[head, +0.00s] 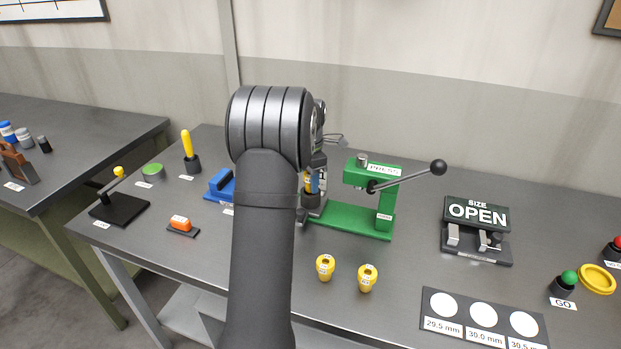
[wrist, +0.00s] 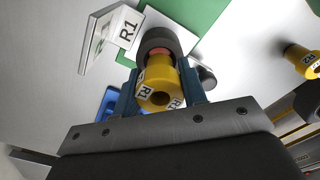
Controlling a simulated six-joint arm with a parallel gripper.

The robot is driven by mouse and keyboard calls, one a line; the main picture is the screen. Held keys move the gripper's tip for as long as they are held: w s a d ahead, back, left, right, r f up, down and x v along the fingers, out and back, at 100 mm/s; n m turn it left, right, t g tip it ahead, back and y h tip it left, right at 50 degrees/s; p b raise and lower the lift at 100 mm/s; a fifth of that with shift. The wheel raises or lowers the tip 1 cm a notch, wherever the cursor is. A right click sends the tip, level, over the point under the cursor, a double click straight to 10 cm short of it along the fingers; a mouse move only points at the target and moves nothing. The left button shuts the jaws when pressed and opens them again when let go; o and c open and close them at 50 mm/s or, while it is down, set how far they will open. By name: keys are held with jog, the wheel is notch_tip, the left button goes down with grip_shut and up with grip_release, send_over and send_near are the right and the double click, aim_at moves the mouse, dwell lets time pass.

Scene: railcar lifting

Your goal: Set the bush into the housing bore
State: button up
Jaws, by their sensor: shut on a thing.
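The yellow bush (wrist: 160,72), marked R1, is held between the blue fingers of my gripper (wrist: 160,92) in the wrist view. The dark ring-shaped housing (wrist: 155,36) lies just beyond the bush's far end, with a reddish band showing between them. The bush is roughly in line with the housing; I cannot tell whether it touches or enters the bore. In the head view my gripper (head: 313,183) is at the left end of the green press (head: 345,218), partly hidden by my arm. A little yellow shows there above the dark housing (head: 311,200).
Two other yellow bushes (head: 325,267) (head: 368,278) stand in front of the press; one, marked R2, shows in the wrist view (wrist: 303,60). The press lever (head: 410,176) reaches right. An R1 label plate (wrist: 125,27) stands beside the housing.

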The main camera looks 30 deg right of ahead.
jog(key=shift+f, duration=0.65)
jog(key=o, duration=1.2)
notch_tip(320, 180, up, 17)
jog(key=shift+r, duration=0.15)
notch_tip(320, 180, down, 18)
jog(key=shift+r, duration=0.5)
